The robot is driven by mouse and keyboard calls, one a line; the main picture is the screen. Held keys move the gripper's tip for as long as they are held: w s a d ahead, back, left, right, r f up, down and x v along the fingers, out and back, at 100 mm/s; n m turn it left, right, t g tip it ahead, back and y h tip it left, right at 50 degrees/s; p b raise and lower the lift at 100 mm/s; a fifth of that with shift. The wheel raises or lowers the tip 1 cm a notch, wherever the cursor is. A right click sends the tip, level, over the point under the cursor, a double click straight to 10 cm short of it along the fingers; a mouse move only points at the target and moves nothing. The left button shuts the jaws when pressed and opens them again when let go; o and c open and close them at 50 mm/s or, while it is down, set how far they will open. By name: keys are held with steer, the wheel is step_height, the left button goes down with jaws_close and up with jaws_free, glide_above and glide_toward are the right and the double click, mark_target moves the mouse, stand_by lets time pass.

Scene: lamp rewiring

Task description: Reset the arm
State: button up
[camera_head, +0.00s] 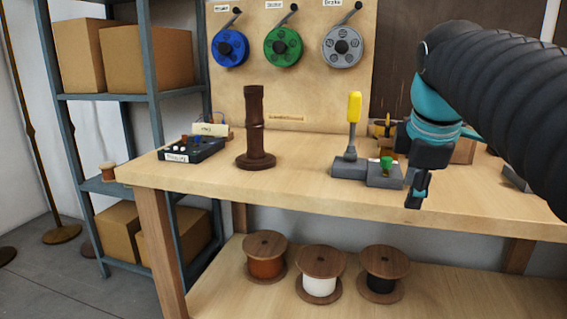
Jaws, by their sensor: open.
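My gripper (418,190) hangs at the right, at the end of my dark arm with a teal joint. It points down near the front edge of the wooden workbench (300,180). Its jaws are open, and I see nothing held between them. It is just right of a grey block with a small green piece (386,166); whether it touches the block I cannot tell. My arm hides part of the bench's right side and the wall behind it.
A brown lamp post (256,130) and a black tray (192,148) stand further left. Blue, green and grey reels hang on the back board (305,90). Spools (320,272) sit on the lower shelf. The bench's front middle is clear.

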steer(key=s+a+f+m, duration=0.3)
steer(key=s+f+m, duration=0.4)
steer(key=f, duration=0.4)
steer(key=shift+s+a+t+y, duration=0.2)
steer(key=shift+t+y, duration=0.1)
steer(key=shift+o, duration=0.3)
steer(key=s+a+f+m, duration=0.2)
steer(key=s+f+m, duration=0.4)
steer(key=f, duration=0.5)
steer(key=shift+s+m+y, duration=0.3)
steer(key=shift+m, duration=0.3)
steer(key=shift+o, duration=0.2)
steer(key=shift+s+a+f, duration=0.2)
steer(key=shift+a+f, duration=0.05)
steer(key=shift+f, duration=0.15)
